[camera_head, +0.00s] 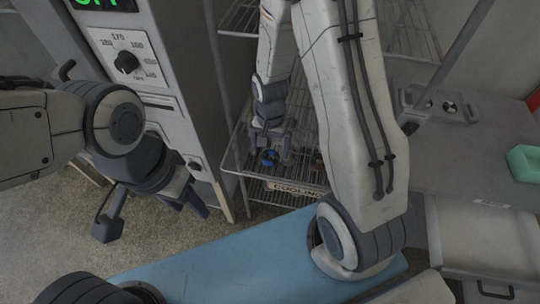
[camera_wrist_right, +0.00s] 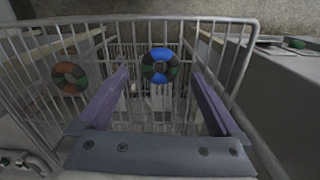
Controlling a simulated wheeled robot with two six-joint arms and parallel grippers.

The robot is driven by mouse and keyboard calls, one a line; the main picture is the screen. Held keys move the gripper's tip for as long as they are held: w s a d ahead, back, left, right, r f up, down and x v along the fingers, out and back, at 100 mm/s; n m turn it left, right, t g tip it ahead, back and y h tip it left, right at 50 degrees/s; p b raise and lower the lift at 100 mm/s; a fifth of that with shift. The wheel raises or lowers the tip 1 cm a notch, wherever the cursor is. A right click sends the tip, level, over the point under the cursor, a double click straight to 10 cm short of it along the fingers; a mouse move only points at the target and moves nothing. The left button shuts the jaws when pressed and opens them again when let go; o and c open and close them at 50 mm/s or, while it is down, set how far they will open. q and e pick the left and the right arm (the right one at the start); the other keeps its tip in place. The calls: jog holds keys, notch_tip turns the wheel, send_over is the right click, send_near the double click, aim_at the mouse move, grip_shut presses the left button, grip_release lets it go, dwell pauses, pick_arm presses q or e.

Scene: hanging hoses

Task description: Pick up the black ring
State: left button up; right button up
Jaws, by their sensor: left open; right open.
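A second ring, orange-brown, green and dark (camera_wrist_right: 60,70), is at the left in the wrist view, outside the fingers. My left gripper (camera_head: 152,216) is open and empty above the floor.
The wire rack (camera_wrist_right: 225,23) has bars and a rim close around my right gripper. A grey cabinet with a dial (camera_head: 125,62) stands left of it. A grey worktop with a green block (camera_head: 524,162) is at the right.

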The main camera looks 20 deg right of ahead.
aim_at(270, 159)
jog(key=shift+w+f, duration=0.1)
jog(key=shift+f, duration=1.6)
jog(key=c, duration=1.3)
jog(key=shift+r, duration=0.15)
